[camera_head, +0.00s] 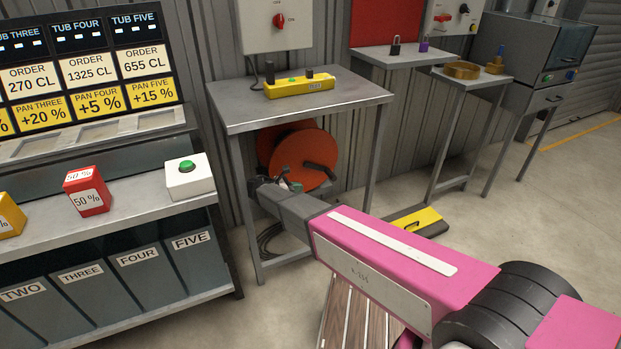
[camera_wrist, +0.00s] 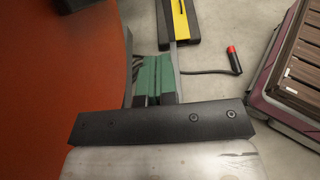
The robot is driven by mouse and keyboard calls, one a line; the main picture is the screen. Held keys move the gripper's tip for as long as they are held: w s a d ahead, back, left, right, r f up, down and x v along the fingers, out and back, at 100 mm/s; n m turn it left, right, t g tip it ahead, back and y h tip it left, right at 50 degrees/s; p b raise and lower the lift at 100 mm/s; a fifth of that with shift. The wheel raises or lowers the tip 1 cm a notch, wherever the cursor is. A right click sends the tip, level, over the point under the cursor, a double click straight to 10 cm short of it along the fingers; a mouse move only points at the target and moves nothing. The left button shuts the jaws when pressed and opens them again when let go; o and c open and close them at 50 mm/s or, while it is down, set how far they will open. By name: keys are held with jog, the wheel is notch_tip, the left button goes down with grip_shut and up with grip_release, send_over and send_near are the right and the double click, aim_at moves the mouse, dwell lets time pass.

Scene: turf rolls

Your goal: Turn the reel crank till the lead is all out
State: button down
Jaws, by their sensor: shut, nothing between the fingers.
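The orange reel (camera_head: 312,148) stands under a steel table, its round face towards me. A dark bar (camera_head: 322,171) on that face looks like the crank; my gripper partly covers the area beside it. In the wrist view the reel (camera_wrist: 55,80) fills the left side. My gripper (camera_wrist: 155,62) has green fingers, shut and empty, just right of the reel's edge. It also shows in the head view (camera_head: 291,184), in front of the reel. A dark lead (camera_wrist: 205,72) lies on the floor, ending in a red-tipped plug (camera_wrist: 235,62). How much lead is on the reel is hidden.
The steel table (camera_head: 235,112) has legs around the reel and a yellow control box (camera_head: 300,84) on top. Dark cable (camera_head: 268,241) lies on the floor by its left leg. A yellow-and-black floor piece (camera_head: 415,219) lies right of the table. A slatted crate (camera_wrist: 297,75) is at right.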

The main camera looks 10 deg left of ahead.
jog(key=r+x, duration=0.2)
jog(key=x, duration=1)
jog(key=shift+w+d, duration=0.5)
jog(key=shift+d, duration=0.05)
jog(key=shift+w+d+r+t+h, duration=0.2)
jog(key=shift+d+r+t+h, duration=0.05)
jog(key=shift+r+t+h, duration=0.15)
